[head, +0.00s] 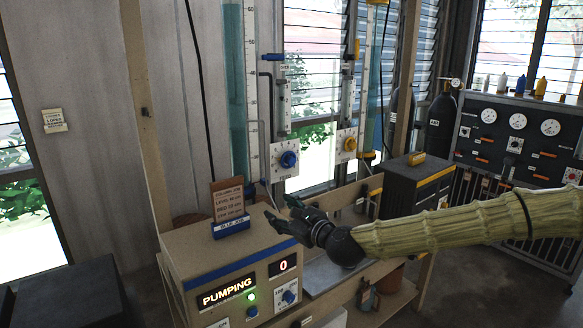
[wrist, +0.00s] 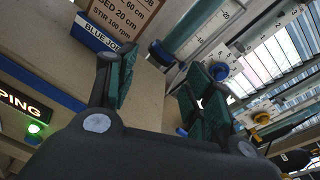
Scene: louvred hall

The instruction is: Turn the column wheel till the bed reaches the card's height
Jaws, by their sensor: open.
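The brown job card (head: 228,199) stands in a blue "BLUE JOB" holder on the beige control box; in the wrist view the card (wrist: 128,14) reads bed 20 cm. A tall teal-filled column (head: 234,90) with a white scale (head: 251,90) stands behind it. A blue wheel (head: 289,159) sits on a white plate at the scale's lower right; this wheel (wrist: 219,70) also shows beyond my right finger in the wrist view. I cannot make out the bed's level. My gripper (head: 282,218) is open and empty, right of the card, below and apart from the blue wheel.
The control box (head: 205,252) shows "PUMPING", a green light and 0. A second column (head: 370,80) with a yellow wheel (head: 349,144) stands to the right. A black case (head: 415,185) is above my forearm. A gauge panel (head: 515,135) stands at the far right.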

